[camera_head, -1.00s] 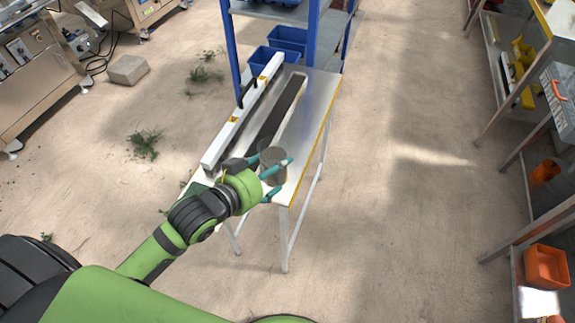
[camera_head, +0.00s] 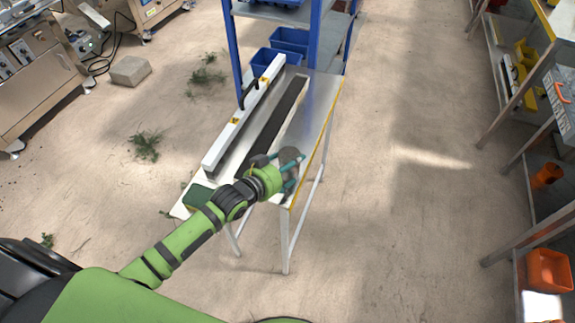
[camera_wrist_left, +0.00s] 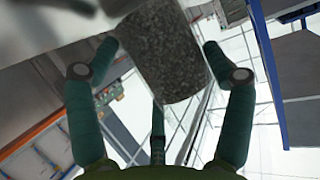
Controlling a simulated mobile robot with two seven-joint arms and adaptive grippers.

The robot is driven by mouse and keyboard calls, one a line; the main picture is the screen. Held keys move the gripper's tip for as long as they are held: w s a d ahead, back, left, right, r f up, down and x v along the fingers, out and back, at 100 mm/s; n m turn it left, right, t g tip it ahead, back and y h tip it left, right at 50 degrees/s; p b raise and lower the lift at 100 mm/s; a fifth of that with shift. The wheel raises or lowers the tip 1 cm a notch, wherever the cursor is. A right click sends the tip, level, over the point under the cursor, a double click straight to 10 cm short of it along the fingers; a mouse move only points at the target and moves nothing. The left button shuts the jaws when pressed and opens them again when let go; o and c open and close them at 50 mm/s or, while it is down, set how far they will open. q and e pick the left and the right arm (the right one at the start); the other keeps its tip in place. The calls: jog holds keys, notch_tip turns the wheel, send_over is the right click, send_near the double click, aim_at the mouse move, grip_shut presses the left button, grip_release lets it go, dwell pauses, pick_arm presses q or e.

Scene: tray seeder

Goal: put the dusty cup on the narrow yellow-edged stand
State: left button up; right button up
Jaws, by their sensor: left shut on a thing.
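The dusty cup (camera_head: 291,155) is grey and speckled, and partly hidden behind teal fingers in the head view. My left gripper (camera_head: 290,172) is shut on it near the front right end of the narrow yellow-edged stand (camera_head: 312,118). I cannot tell whether the cup touches the stand top. In the left wrist view the cup (camera_wrist_left: 168,55) shows large between the two side fingers of my left gripper (camera_wrist_left: 160,70), with a third finger below it. My right gripper is not in view.
A white bar (camera_head: 243,117) with a black handle runs along the stand's left side, beside a dark strip (camera_head: 272,122). A green pad (camera_head: 198,196) lies at the front left corner. A blue shelf rack (camera_head: 231,45) with blue bins (camera_head: 289,41) stands behind.

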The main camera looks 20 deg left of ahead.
pick_arm(q)
jog(key=o, duration=1.1)
jog(key=shift+o, duration=0.2)
jog(key=shift+s+r, duration=0.1)
jog(key=shift+s, duration=0.05)
jog(key=v, duration=1.1)
jog(key=shift+s+a+r, duration=0.15)
jog(key=shift+s, duration=0.2)
